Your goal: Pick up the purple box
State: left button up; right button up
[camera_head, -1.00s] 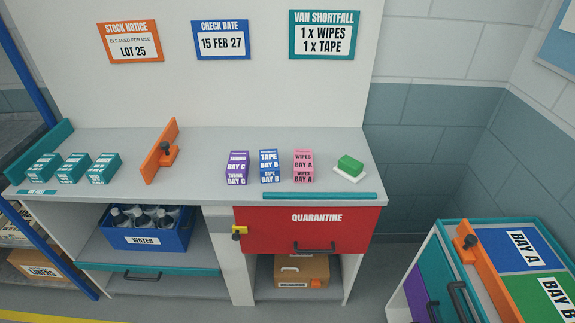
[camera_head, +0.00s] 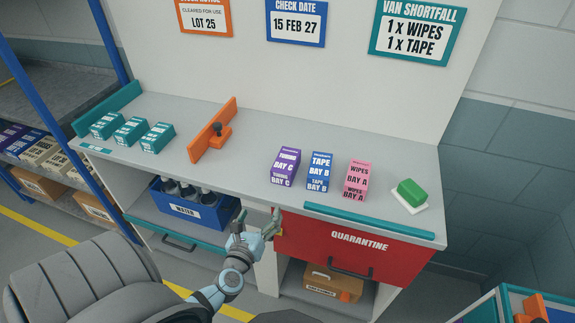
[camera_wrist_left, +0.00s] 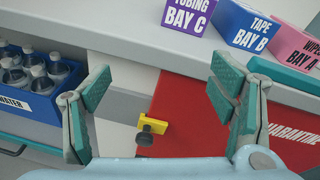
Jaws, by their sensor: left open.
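The purple box (camera_head: 285,166), labelled TUBING BAY C, stands upright on the grey counter, left of the blue tape box (camera_head: 319,171) and the pink wipes box (camera_head: 357,179). In the left wrist view the purple box (camera_wrist_left: 188,14) shows at the top edge, cut off by the frame. My left gripper (camera_head: 258,222) is in front of the counter, below and left of the purple box. It is open and empty, its two fingers (camera_wrist_left: 160,88) wide apart in the left wrist view. My right gripper is not in view.
An orange divider (camera_head: 213,130) stands left of the purple box, with several teal boxes (camera_head: 131,130) beyond it. A teal strip (camera_head: 368,220) edges the counter's front right. A yellow latch (camera_wrist_left: 152,124) sits beside the red quarantine drawer (camera_head: 350,250). A green block (camera_head: 411,191) lies at right.

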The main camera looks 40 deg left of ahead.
pick_arm(q)
notch_tip(320, 180, up, 7)
jog(key=w+m+t, duration=0.2)
jog(key=w+m, duration=0.1)
send_near(284, 165)
jog(key=shift+m, duration=0.3)
jog(key=x, duration=0.5)
jog(key=shift+a, duration=0.1)
jog(key=b+x, duration=0.1)
jog(key=x, duration=0.3)
jog(key=shift+w, duration=0.25)
jog(key=shift+w+a+f, duration=0.15)
jog(key=shift+w+a, duration=0.05)
jog(key=shift+w, duration=0.2)
jog(key=shift+s, duration=0.15)
jog(key=c, duration=1.4)
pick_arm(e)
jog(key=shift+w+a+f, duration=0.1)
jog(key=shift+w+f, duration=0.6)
pick_arm(q)
notch_tip(284, 165, up, 9)
jog(key=p, duration=0.7)
jog(key=shift+r, duration=0.65)
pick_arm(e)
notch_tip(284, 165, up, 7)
